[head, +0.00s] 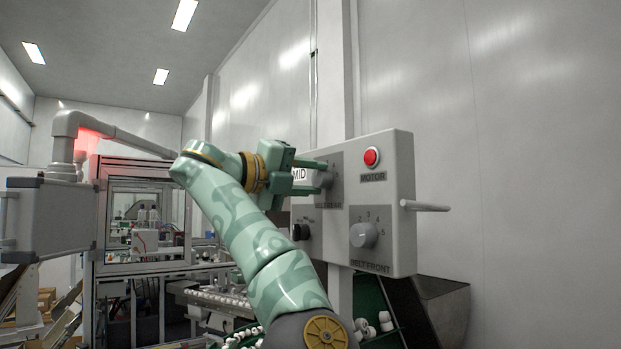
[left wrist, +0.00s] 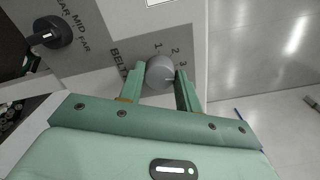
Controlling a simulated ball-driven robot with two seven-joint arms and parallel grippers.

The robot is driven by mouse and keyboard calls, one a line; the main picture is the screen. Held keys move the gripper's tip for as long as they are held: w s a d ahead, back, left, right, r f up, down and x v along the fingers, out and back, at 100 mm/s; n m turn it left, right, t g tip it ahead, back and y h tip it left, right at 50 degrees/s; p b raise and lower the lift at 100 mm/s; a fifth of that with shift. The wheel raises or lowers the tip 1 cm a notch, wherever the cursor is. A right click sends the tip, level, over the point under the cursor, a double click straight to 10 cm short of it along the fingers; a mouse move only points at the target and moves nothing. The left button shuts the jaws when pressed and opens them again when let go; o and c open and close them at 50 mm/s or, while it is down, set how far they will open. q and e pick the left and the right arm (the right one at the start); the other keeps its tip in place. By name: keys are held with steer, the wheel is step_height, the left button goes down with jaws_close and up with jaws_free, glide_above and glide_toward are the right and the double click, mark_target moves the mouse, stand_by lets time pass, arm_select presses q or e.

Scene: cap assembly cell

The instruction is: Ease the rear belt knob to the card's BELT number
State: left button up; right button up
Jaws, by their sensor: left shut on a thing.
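The rear belt knob (head: 324,179) is a grey round dial on a dark grey plate lettered "BELT REAR", at the panel's upper left in the head view. In the left wrist view the knob (left wrist: 160,72) sits between my fingers, with the numbers 1, 2 and 3 beside it. My left gripper (head: 318,177) is shut on the knob, one green finger on each side. The knob's pointer setting is not clear to me. A white card (head: 299,173) reading "MID" is partly hidden behind my gripper; no BELT number is readable on it. My right gripper is not in view.
The grey panel (head: 400,150) also carries a red MOTOR button (head: 372,157), a front belt knob (head: 364,235) and a black selector (head: 300,232). A grey rod (head: 425,206) sticks out from its right side. White caps (head: 386,321) lie in a green bin below.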

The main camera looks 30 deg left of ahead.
arm_select(q)
steer(key=shift+n, duration=1.2)
steer(key=o, duration=1)
steer(key=shift+a, duration=0.1)
